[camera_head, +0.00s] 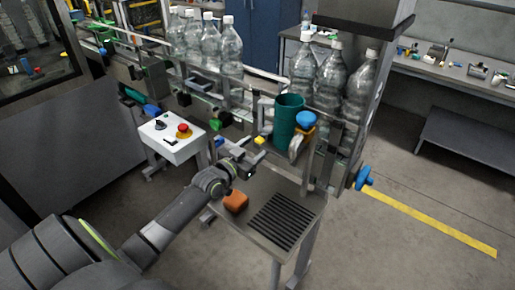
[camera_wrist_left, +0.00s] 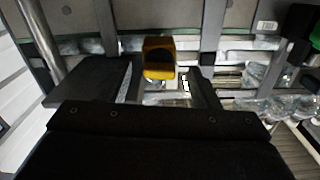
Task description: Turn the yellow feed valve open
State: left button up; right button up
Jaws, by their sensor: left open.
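The yellow feed valve handle (camera_head: 260,140) is a small yellow block on the front of the bottle line, left of a green cylinder. In the left wrist view the yellow handle (camera_wrist_left: 158,60) sits ahead, between the lines of the two fingers and nearer the left one. My left gripper (camera_head: 246,158) is open and points at the handle from the front. Its dark fingers also show in the left wrist view (camera_wrist_left: 168,88), with nothing seen held between them. The handle's mount is mostly hidden. My right gripper is in neither view.
A green cylinder (camera_head: 288,118) and a blue knob (camera_head: 306,119) stand right of the handle. A metal table (camera_head: 252,190) with an orange-brown block (camera_head: 236,202) lies below my gripper. A white control box (camera_head: 172,138) is to the left. Several clear bottles (camera_head: 230,48) stand behind.

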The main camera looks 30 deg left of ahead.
pick_arm(q)
jog(key=shift+w+d, duration=0.1)
jog(key=shift+w, duration=0.8)
jog(key=c, duration=1)
jog(key=shift+n, duration=0.8)
jog(key=o, duration=1)
jog(key=s+a+p, duration=0.1)
jog(key=s+p, duration=0.3)
jog(key=s, duration=1.3)
jog(key=shift+s+a, duration=0.2)
jog(key=shift+s, duration=0.05)
